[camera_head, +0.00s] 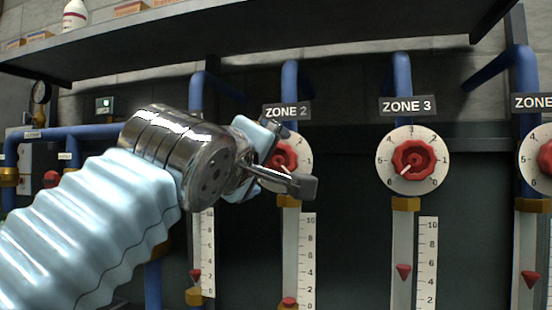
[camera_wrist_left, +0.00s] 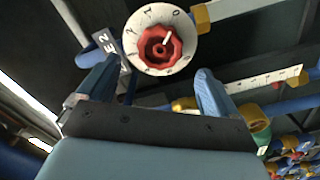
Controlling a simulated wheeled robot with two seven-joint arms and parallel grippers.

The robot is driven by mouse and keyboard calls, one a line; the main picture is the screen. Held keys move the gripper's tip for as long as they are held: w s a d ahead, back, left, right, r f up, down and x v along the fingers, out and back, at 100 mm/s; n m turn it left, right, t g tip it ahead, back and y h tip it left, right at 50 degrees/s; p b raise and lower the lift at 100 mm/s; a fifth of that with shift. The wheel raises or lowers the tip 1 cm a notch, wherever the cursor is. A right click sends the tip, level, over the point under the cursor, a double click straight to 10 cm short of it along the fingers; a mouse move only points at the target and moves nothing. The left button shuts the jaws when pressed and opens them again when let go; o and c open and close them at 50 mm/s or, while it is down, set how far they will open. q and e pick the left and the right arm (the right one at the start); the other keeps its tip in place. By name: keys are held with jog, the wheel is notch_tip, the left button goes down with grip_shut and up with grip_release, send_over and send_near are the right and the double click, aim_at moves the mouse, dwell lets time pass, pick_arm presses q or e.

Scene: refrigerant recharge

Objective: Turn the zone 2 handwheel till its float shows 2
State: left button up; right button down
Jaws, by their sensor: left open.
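The zone 2 handwheel (camera_head: 283,157) is a red knob on a white numbered dial under the ZONE 2 sign (camera_head: 287,111), partly hidden by my left gripper (camera_head: 288,160). In the left wrist view the handwheel (camera_wrist_left: 160,47) shows fully, its white pointer toward the 0 on the dial. My left gripper (camera_wrist_left: 155,88) is open, its fingers on either side below the dial, with nothing between them; contact with the wheel is not visible. The red zone 2 float (camera_head: 289,301) sits at the tube's low end, below the 2 mark of its scale (camera_head: 308,250). My right gripper is not in view.
The zone 3 handwheel (camera_head: 413,159) and its float (camera_head: 403,271) are to the right, with another dial (camera_head: 541,158) at the right edge. Another tube with a red float (camera_head: 195,275) stands left. A shelf (camera_head: 250,45) overhangs above. Blue pipes run behind.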

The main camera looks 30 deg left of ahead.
aim_at(277, 161)
pick_arm(q)
jog(key=p+x, duration=0.2)
jog(key=x, duration=0.4)
jog(key=shift+w+r, duration=0.1)
jog(key=shift+w, duration=0.05)
jog(key=shift+c, duration=1)
jog(key=c, duration=0.9)
jog(key=shift+o, duration=0.2)
jog(key=n, duration=0.2)
jog(key=shift+n+b, duration=0.3)
jog(key=shift+b, duration=0.05)
jog(key=shift+n, duration=1.1)
jog(key=n, duration=0.4)
jog(key=shift+n, duration=0.3)
